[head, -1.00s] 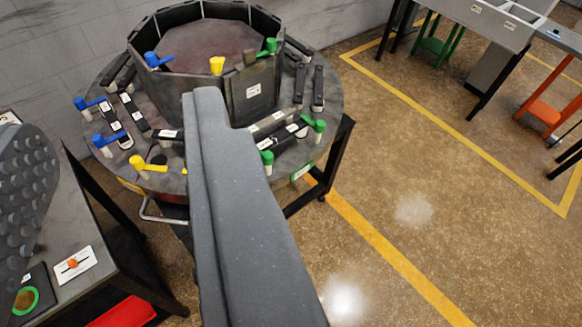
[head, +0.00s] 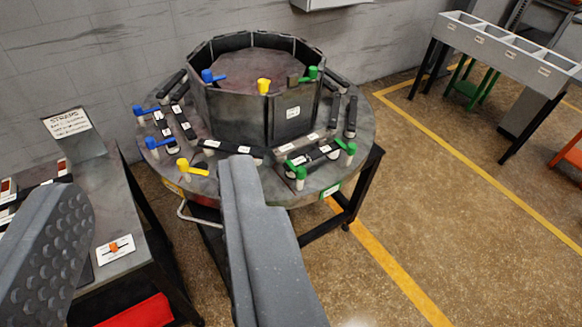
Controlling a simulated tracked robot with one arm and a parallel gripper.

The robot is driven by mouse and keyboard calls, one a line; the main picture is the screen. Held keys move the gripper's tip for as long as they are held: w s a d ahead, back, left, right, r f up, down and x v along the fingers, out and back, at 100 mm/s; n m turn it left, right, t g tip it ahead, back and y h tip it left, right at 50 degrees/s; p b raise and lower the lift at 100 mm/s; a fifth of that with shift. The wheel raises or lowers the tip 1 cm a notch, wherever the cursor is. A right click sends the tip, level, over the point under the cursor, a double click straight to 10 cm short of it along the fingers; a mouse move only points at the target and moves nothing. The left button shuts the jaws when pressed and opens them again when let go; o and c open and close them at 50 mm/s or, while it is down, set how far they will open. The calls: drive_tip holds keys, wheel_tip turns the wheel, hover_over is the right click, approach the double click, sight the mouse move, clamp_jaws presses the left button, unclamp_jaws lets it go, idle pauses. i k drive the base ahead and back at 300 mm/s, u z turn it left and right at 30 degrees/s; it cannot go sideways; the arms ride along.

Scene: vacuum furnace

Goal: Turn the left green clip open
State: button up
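The round furnace table (head: 362,122) carries an open, many-sided dark chamber (head: 229,112). Two green clips sit at its front right: the left one (head: 298,172) near the front rim, the right one (head: 346,148) farther right. Both have handles slanting up-left on pale posts. A third green clip (head: 312,73) is at the chamber's right rim. My gripper (head: 158,185) is open and empty, its fingers wide apart in the foreground. The bumpy left finger is over the side table.
Blue clips (head: 155,143) and a yellow clip (head: 190,167) line the left rim; a metal handle (head: 190,212) juts out below. A side table (head: 120,205) with a sign (head: 68,122) stands left. Free floor lies right; a trough table (head: 510,50) is at back right.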

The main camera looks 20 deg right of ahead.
sight(300, 172)
drive_tip(key=i, duration=0.85)
drive_tip(key=z, duration=0.05)
